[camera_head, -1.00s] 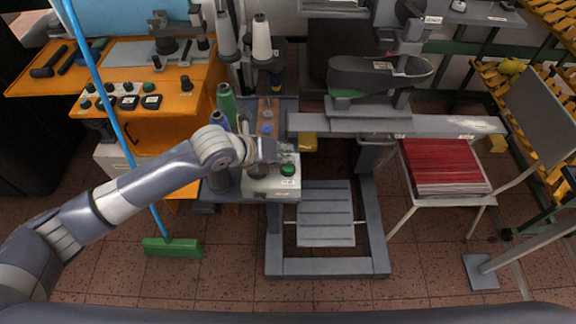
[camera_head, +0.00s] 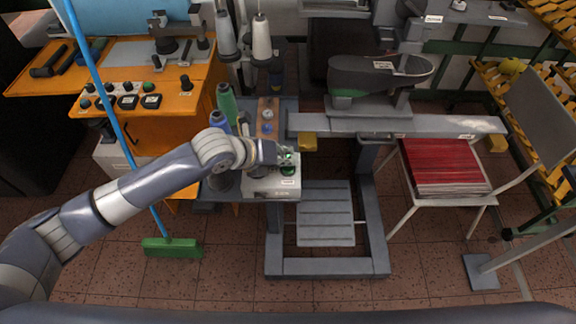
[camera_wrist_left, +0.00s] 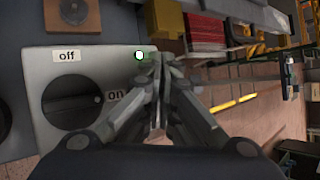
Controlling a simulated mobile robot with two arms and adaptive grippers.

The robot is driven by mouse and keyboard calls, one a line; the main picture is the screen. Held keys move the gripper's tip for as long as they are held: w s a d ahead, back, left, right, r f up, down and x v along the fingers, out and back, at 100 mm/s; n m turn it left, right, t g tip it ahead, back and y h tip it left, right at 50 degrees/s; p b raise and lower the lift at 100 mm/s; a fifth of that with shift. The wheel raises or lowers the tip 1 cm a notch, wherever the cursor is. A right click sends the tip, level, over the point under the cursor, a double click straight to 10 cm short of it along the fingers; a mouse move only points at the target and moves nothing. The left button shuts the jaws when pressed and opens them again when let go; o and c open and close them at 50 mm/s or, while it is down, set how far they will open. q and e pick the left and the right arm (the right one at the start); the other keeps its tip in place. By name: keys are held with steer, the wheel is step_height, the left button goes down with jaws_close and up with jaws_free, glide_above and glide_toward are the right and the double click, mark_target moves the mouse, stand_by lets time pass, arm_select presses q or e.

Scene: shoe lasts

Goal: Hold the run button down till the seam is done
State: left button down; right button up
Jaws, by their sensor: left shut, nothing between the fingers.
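The green button (camera_head: 287,171) sits on a pale control box (camera_head: 270,187) beside the grey machine stand. My left gripper (camera_head: 286,157) is shut and empty, its fingertips over the button and partly covering it. Whether they touch or press it I cannot tell. In the left wrist view the closed fingertips (camera_wrist_left: 161,62) hang over the edge of the pale panel (camera_wrist_left: 50,150), which has a dark round knob (camera_wrist_left: 75,103) and "off" and "on" labels. My right gripper is out of view.
Thread cones (camera_head: 227,100) stand close behind my left wrist. A dark shoe form (camera_head: 375,76) sits above a long grey bar (camera_head: 400,125) at right. A blue-handled broom (camera_head: 172,247) stands left of the box. Red sheets (camera_head: 445,167) lie on a chair.

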arm_select(q)
steer(key=shift+f+b, duration=0.3)
steer(key=shift+f, duration=0.25)
stand_by(0.7)
stand_by(2.0)
steer(key=shift+r+p, duration=0.95)
steer(key=shift+r, duration=0.05)
step_height(320, 180, up, 5)
steer(key=p, duration=0.4)
steer(key=shift+p, duration=0.35)
stand_by(0.7)
